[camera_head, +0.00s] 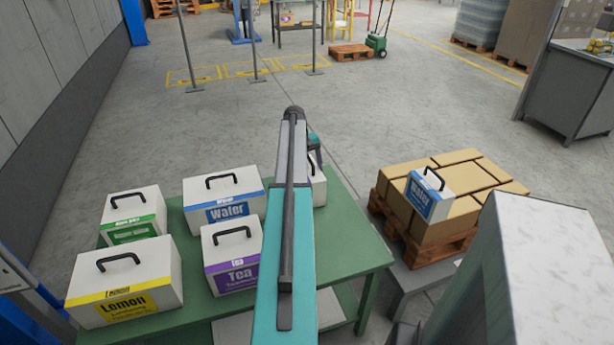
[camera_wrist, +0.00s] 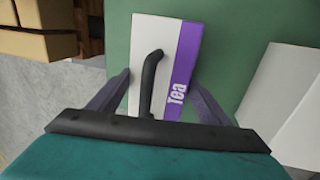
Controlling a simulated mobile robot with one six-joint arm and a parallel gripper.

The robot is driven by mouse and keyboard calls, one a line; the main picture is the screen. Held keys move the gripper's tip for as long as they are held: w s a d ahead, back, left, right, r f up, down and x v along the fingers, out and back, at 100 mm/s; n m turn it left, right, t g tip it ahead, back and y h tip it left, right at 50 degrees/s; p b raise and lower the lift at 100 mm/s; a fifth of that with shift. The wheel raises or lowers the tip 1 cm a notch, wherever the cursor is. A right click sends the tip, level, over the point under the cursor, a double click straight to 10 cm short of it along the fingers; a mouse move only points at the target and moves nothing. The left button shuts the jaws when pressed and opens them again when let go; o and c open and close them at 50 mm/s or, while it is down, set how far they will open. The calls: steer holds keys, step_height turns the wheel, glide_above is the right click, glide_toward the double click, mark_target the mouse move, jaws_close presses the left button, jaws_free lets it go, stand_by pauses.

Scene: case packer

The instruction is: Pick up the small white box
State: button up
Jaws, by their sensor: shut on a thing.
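The small white box (camera_wrist: 145,38) has a black handle and a purple band reading "Tea" in the wrist view. My gripper (camera_wrist: 161,78) is shut on it, with one finger along each side of the box. The green table top (camera_wrist: 225,60) shows around the box. In the head view, the small white box (camera_head: 319,190) is mostly hidden behind my arm, above or on the right part of the green table (camera_head: 350,240). I cannot tell whether it touches the table.
Larger handled boxes stand on the table: Water (camera_head: 222,194), Tea (camera_head: 232,256), Lemon (camera_head: 124,283) and a green-banded one (camera_head: 133,215). On the right, a pallet (camera_head: 427,249) bears brown cartons (camera_head: 482,203) and a blue-banded box (camera_head: 430,195). Open floor lies beyond.

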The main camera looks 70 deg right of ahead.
mark_target(309, 169)
steer(key=shift+r, duration=0.2)
steer(key=shift+r+b, duration=0.3)
steer(key=shift+r, duration=1)
steer(key=shift+s+a+r, duration=0.1)
steer(key=shift+a+r, duration=0.1)
steer(key=shift+r, duration=0.1)
steer(key=s+a+b, duration=0.1)
steer(key=s+a, duration=0.3)
steer(key=a, duration=0.2)
steer(key=s+a+r+b, duration=0.1)
steer(key=s+a, duration=0.3)
steer(key=a, duration=0.3)
steer(key=shift+r, duration=0.2)
steer(key=shift+a, duration=0.1)
steer(key=shift+s+r, duration=0.1)
steer(key=shift+r, duration=0.05)
